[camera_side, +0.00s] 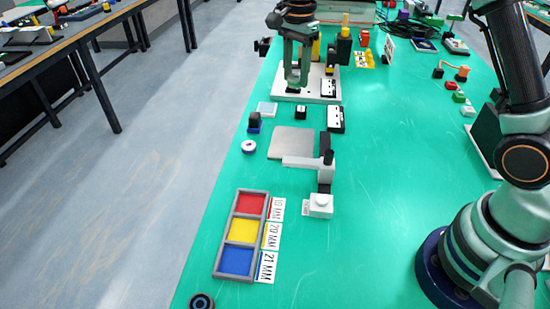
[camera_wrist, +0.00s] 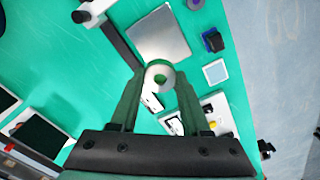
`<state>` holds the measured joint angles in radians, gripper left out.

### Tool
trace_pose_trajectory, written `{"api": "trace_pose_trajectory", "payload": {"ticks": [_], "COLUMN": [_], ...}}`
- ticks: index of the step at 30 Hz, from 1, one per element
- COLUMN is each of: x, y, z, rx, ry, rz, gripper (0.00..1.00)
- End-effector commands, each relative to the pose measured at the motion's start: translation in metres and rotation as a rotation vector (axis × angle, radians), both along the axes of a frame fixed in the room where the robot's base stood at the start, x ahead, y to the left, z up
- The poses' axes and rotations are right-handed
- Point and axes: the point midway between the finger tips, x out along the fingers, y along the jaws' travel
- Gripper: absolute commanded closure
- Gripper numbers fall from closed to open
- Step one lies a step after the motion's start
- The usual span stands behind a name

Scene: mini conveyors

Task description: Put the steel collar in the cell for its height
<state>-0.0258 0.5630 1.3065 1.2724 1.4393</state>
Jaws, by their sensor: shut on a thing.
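My gripper (camera_side: 294,84) is at the far end of the green table, low over a white board. In the wrist view its fingers (camera_wrist: 158,82) are shut on the steel collar (camera_wrist: 159,72), a pale ring with a round hole. The collar is hard to make out in the side view. The sorting tray (camera_side: 216,262) lies near the table's left edge, well away from my gripper. Its cells are red (camera_side: 250,203), yellow (camera_side: 243,230) and blue (camera_side: 236,260), all empty. Labels beside them read what looks like 19 MM, then 20 MM and 21 MM (camera_side: 264,267).
A grey plate (camera_side: 291,142) and a measuring gauge (camera_side: 321,176) with a white block (camera_side: 319,205) stand between my gripper and the tray. The green surface right of the gauge is clear.

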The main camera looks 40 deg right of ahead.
Motion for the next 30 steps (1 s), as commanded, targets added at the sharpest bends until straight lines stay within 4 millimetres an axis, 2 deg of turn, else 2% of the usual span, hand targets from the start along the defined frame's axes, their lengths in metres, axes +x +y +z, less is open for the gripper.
{"api": "trace_pose_trajectory", "payload": {"ticks": [1, 6, 11, 21, 30], "x": [0.001, -0.001, -0.013, -0.064, -0.108], "y": [0.000, 0.000, -0.002, -0.008, -0.012], "z": [0.008, 0.022, 0.030, 0.040, 0.040], "rx": [0.000, 0.000, 0.000, -0.001, -0.001], "ry": [-0.004, -0.002, -0.001, -0.002, -0.001], "rz": [0.000, 0.019, 0.156, 0.734, 1.209], "gripper": [1.00, 1.00, 1.00, 1.00, 1.00]}}
